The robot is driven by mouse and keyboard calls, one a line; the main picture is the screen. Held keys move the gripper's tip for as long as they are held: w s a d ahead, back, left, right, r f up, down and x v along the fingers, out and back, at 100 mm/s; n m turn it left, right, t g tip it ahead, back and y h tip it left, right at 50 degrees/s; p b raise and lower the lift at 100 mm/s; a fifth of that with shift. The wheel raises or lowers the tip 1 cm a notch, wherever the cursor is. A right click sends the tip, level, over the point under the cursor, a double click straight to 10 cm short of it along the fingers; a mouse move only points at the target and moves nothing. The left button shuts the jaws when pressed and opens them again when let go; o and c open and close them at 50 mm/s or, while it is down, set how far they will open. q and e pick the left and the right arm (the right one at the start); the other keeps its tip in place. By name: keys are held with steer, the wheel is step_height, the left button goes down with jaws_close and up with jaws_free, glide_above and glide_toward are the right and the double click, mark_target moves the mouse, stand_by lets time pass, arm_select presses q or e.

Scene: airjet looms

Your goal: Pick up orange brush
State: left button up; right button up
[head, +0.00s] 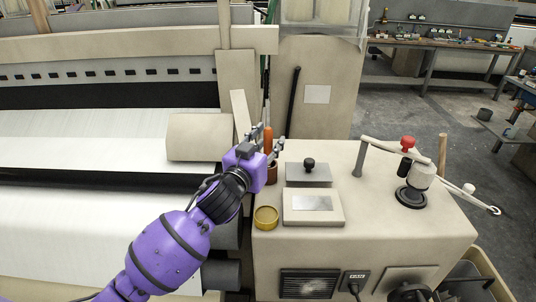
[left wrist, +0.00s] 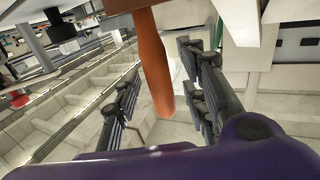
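The orange brush (head: 268,139) shows as an upright orange handle at the left edge of the machine top, above a small brown cup (head: 271,174). My left gripper (head: 272,145) is at the handle, with its purple body just left of it. In the left wrist view, the orange handle (left wrist: 154,62) lies between the two dark fingers of the left gripper (left wrist: 160,78). Gaps show on both sides of the handle, so the fingers are open. The brush's bristle end cannot be made out. My right gripper is not in view.
A yellow round tin (head: 266,216) and a box with a black knob (head: 309,171) sit beside the gripper. A lever with a red knob (head: 408,143) stands further right. The loom's white fabric (head: 90,138) fills the left. A workbench (head: 440,43) stands behind.

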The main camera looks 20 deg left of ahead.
arm_select(q)
jaws_close()
